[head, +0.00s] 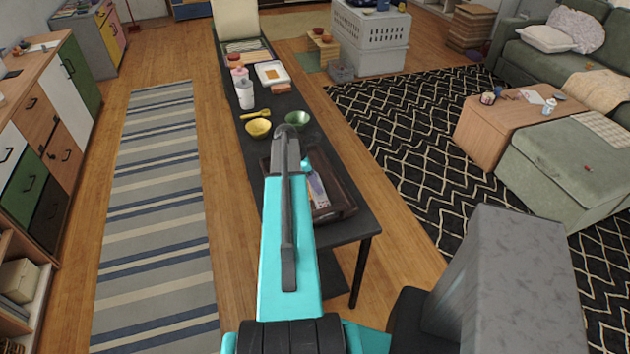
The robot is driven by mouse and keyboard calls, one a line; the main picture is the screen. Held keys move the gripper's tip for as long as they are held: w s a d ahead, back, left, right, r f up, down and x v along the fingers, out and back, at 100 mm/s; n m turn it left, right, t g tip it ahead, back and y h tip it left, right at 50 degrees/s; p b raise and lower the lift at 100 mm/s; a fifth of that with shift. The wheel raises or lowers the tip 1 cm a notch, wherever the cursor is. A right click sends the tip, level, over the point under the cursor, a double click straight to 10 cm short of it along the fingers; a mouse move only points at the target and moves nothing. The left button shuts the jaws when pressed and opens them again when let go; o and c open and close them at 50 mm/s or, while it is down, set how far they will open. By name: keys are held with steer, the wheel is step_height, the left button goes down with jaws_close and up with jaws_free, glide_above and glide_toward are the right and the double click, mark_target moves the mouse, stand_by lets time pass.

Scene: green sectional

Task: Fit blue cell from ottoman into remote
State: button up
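The green ottoman (560,165) stands at the right, in front of the green sofa. A very small reddish item (588,168) lies on it, too small to identify. I cannot make out a blue cell on the ottoman. I cannot identify the remote with certainty among the small items in view. My turquoise arm reaches forward over the dark table at the centre. My gripper itself does not show; the arm hides what lies behind it.
The dark table (345,228) holds a dark tray (341,203), a yellow bowl (258,128), a green bowl (298,119) and white containers. A wooden side table (500,118) with small items adjoins the ottoman. The striped rug (155,220) is clear, as is most of the black patterned rug (420,135).

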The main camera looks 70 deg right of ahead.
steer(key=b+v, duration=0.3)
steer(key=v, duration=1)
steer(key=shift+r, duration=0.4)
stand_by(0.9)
